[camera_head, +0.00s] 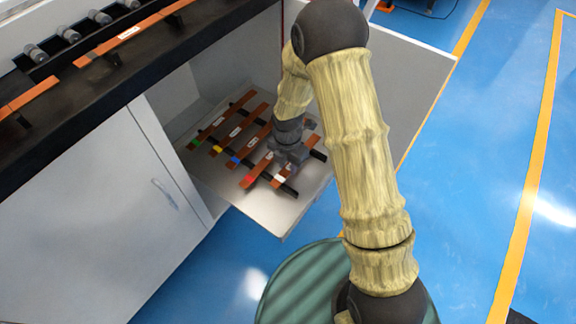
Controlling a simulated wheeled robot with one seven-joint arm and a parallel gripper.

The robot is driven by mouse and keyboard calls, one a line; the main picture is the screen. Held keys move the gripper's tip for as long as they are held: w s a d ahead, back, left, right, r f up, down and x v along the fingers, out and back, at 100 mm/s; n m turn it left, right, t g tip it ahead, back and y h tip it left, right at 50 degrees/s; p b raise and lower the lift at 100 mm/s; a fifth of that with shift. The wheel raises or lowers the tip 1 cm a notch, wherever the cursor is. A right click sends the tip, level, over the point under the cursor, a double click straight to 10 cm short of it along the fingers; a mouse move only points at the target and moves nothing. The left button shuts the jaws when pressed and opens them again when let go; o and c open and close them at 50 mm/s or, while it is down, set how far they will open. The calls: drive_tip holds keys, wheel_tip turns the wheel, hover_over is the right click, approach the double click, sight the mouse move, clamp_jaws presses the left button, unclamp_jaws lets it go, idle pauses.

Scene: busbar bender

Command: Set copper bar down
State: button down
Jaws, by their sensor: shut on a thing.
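Several copper bars lie side by side on a grey pull-out shelf (295,212) in the open cabinet, across two dark rails. Their near ends carry coloured marks: a green-ended bar (221,121), a yellow-ended bar (238,131), a blue-ended bar (252,142), a red-ended bar (257,171) and a white-ended bar (283,177). My gripper (287,163) points down over the right side of the row, shut on a copper bar, seemingly the white-ended one. The gripper hides its middle, and I cannot tell whether this bar touches the rails.
A dark worktop (120,75) with more copper bars and grey rollers runs along the upper left. An open cabinet door (405,85) stands right of the shelf, close to my arm. A closed cabinet door (90,210) is at left. Blue floor is clear at right.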

sight(288, 169)
drive_tip(key=shift+f, duration=0.35)
drive_tip(key=shift+f, duration=0.2)
drive_tip(key=c, duration=1.1)
unclamp_jaws()
wheel_tip(288, 169, up, 12)
drive_tip(key=p, duration=0.3)
drive_tip(key=shift+r, duration=0.25)
